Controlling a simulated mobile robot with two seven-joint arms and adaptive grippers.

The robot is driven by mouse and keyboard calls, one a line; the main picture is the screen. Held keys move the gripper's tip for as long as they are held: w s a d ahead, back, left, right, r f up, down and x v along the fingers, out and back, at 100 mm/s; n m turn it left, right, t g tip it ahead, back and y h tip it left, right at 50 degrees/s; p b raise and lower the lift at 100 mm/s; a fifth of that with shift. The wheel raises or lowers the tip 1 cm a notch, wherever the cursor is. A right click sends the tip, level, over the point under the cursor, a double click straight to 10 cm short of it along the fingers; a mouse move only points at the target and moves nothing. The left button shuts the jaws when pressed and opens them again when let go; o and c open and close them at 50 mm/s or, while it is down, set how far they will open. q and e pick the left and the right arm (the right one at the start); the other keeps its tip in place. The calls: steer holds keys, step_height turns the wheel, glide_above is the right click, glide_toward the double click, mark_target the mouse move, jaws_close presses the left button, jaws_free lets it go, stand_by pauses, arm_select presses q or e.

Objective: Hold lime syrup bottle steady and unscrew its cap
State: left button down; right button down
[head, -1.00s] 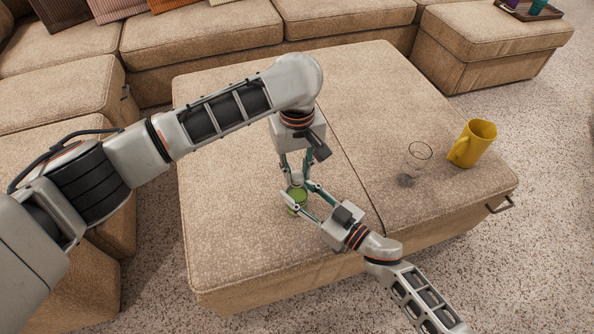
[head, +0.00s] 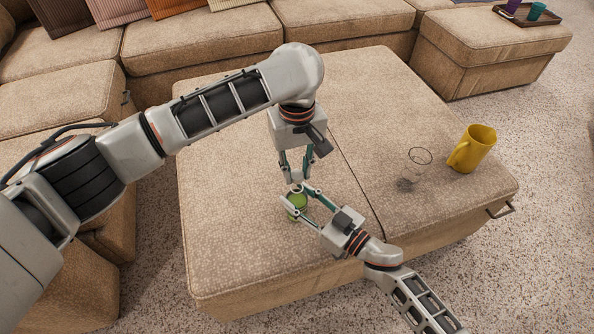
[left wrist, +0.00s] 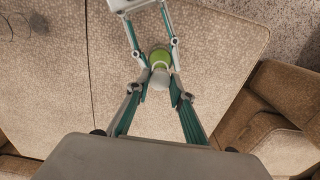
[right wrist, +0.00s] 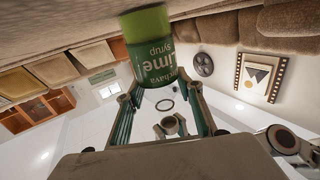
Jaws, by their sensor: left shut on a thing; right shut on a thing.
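The lime syrup bottle (head: 297,207) is green and stands on the tan ottoman (head: 240,240). My right gripper (head: 298,200) comes in from the right, shut around the bottle. The right wrist view shows its label (right wrist: 160,62) upside down. My left gripper (head: 297,181) reaches down from above, shut on the white cap (left wrist: 159,79), which shows between its fingertips in the left wrist view. Green of the bottle (left wrist: 160,57) shows beside the cap there. Whether the cap still touches the bottle's neck, I cannot tell.
A clear glass (head: 413,171) and a yellow mug (head: 470,149) stand on the right side of the ottoman. A tray (head: 518,18) with cups lies on a far ottoman. The ottoman top left of the bottle is clear.

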mark_target(297, 174)
arm_select(q)
steer(key=shift+r, duration=1.55)
arm_select(e)
steer(key=c, duration=1.3)
jaws_free()
steer(key=shift+o, duration=0.2)
